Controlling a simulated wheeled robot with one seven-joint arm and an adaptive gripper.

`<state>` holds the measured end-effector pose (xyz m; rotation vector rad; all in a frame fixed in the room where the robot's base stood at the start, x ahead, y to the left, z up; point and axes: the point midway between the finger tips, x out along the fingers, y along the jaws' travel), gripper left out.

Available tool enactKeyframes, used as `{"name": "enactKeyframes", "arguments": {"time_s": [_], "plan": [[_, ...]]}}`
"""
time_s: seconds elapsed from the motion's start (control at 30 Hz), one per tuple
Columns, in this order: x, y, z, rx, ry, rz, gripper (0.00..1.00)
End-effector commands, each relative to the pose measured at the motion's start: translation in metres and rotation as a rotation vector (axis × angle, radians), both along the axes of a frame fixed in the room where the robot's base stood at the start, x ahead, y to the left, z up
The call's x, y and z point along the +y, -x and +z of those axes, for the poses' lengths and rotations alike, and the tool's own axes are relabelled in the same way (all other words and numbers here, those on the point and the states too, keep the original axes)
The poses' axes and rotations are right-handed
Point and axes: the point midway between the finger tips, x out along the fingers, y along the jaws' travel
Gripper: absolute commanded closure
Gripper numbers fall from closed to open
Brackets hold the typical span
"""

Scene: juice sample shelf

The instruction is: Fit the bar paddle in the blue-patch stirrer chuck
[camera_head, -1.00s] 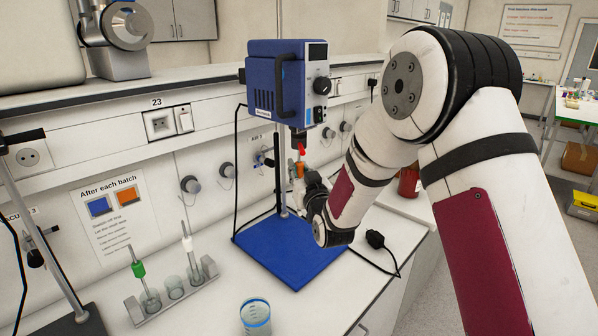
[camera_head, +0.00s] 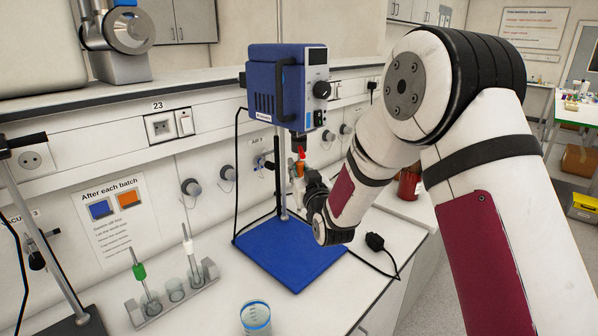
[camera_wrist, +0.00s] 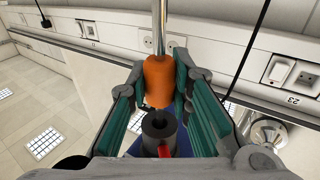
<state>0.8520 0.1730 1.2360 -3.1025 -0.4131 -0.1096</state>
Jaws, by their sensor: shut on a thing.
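The blue stirrer (camera_head: 275,85) stands on a blue base plate (camera_head: 290,250), with a small blue patch (camera_head: 318,118) low on its front. Its black chuck (camera_head: 299,141) hangs below, with a red lever (camera_head: 301,153). My gripper (camera_wrist: 160,95) is shut on the orange collar (camera_wrist: 158,78) of the paddle, just under the chuck. The collar (camera_head: 299,170) looks close below the chuck and apart from it. The bar end of the paddle is not clearly seen.
A rack (camera_head: 176,300) with a green-collared tool (camera_head: 139,271) and another rod stands at the left. A blue-rimmed beaker (camera_head: 256,318) is at the front. The stand's rod (camera_head: 283,190) and a black cable are near my gripper. A red jar (camera_head: 409,182) stands behind my arm.

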Motion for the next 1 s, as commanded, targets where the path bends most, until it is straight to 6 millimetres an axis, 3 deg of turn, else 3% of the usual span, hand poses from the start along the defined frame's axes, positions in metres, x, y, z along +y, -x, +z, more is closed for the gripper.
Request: {"name": "enactKeyframes", "arguments": {"time_s": [0.47,0.5,0.6,1.0], "plan": [[-0.0001,0.0,0.0069,0.0,0.0,0.0,1.0],[0.0,0.0,0.0069,0.0,0.0,0.0,0.74],[0.0,0.0,0.0068,0.0,0.0,0.0,0.57],[-0.0021,0.0075,0.0063,0.0,0.0,0.0,0.57]]}}
